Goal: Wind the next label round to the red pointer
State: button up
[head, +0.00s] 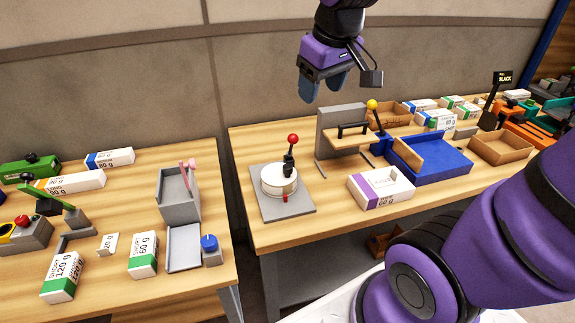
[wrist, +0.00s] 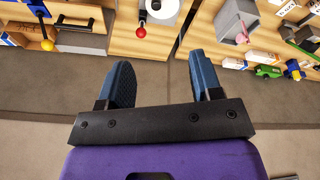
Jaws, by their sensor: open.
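A white drum (head: 279,179) stands on a grey base plate (head: 258,206) at the left end of the right-hand table. A black crank handle with a red ball knob (head: 293,139) rises from its top. A small red pointer (head: 285,198) sits at the drum's front foot. Any label on the drum is too small to read. My gripper (head: 323,87) hangs open and empty, above and behind the drum, apart from it. In the wrist view, the red knob (wrist: 141,33) and the drum (wrist: 160,10) show at the top, beyond the open fingers (wrist: 158,78).
A grey upright stand (head: 340,125) and a yellow-knobbed lever (head: 372,104) stand right of the drum. A purple-striped ream (head: 381,187) and a blue tray (head: 430,160) lie further right. A gap separates this table from the left table, which holds reams and a grey bin (head: 178,195).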

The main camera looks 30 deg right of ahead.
jog(key=w+f+n+g, duration=0.2)
jog(key=w+f, duration=0.6)
jog(key=w, duration=0.2)
jog(key=n+g, duration=0.1)
jog(key=n, duration=0.1)
send_near(288, 166)
notch_tip(288, 166, down, 9)
jog(key=shift+w+f, duration=0.15)
jog(key=shift+f, duration=0.05)
jog(key=c, duration=0.9)
